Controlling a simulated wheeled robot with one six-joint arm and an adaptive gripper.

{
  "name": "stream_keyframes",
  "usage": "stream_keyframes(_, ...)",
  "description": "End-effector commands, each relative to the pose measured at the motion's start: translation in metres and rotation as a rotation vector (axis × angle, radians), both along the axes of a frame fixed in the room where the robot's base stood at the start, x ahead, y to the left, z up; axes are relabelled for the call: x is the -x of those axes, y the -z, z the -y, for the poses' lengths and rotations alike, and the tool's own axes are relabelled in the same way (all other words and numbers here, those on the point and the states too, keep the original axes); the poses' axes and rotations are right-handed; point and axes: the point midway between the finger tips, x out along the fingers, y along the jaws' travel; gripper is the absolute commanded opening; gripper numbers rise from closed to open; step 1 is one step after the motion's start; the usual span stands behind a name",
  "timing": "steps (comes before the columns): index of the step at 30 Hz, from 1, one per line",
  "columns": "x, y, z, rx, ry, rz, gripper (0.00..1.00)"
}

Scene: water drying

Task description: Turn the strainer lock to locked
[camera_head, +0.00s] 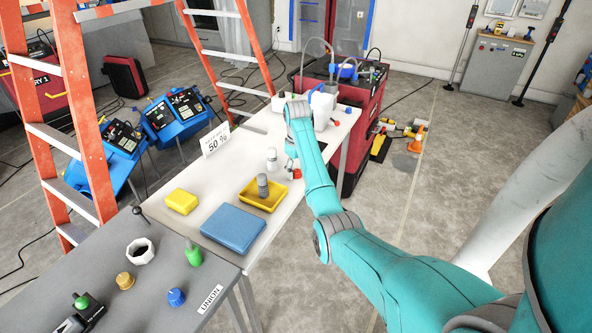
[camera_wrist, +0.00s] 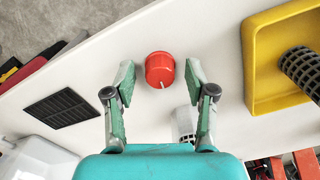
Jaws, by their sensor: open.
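A red round knob (camera_wrist: 160,68) with a short pale mark on its near side stands on the white table; I take it to be the strainer lock. In the wrist view my gripper (camera_wrist: 160,77) is open, one finger to each side of the knob, with gaps showing. I cannot tell whether the fingertips are down at its height. A pale meshed cylinder (camera_wrist: 185,124) is just below the knob, partly hidden by the right finger. In the head view my arm hides most of the gripper; a bit of red shows beside it.
A yellow tray (camera_wrist: 252,85) holds a dark mesh cylinder (camera_wrist: 302,70) at right. A black grille (camera_wrist: 62,109) lies at left. In the head view, a blue case (camera_head: 233,231), a yellow box (camera_head: 181,201) and a "50 %" sign (camera_head: 215,140) share the white table (camera_head: 232,166).

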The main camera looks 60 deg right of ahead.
Motion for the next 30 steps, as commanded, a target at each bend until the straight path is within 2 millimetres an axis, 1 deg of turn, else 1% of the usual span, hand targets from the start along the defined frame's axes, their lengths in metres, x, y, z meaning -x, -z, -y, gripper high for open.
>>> stream_keyframes(1, -0.0001, -0.0001, 0.0, 0.0, 0.0, 0.0, 0.53)
stream_keyframes(2, -0.0001, -0.0002, 0.0, 0.0, 0.0, 0.0, 0.45)
stream_keyframes(3, -0.0001, -0.0002, 0.0, 0.0, 0.0, 0.0, 0.35)
stream_keyframes(5, -0.0001, -0.0002, 0.0, 0.0, 0.0, 0.0, 0.2)
stream_keyframes(6, -0.0001, -0.0002, 0.0, 0.0, 0.0, 0.0, 0.1)
stream_keyframes(7, -0.0001, -0.0002, 0.0, 0.0, 0.0, 0.0, 0.03)
stream_keyframes(8, -0.0001, -0.0002, -0.0001, 0.0, 0.0, 0.0, 0.0)
stream_keyframes(14, -0.0001, -0.0001, -0.0001, 0.0, 0.006, 0.0, 0.0)
stream_keyframes(20, -0.0002, 0.0, -0.0002, 0.0, 0.059, -0.001, 0.0)
stream_keyframes(26, -0.0001, 0.0, -0.0003, 0.0, 0.184, -0.001, 0.0)
stream_keyframes(30, -0.0001, 0.0001, -0.0003, 0.0, 0.307, -0.001, 0.0)
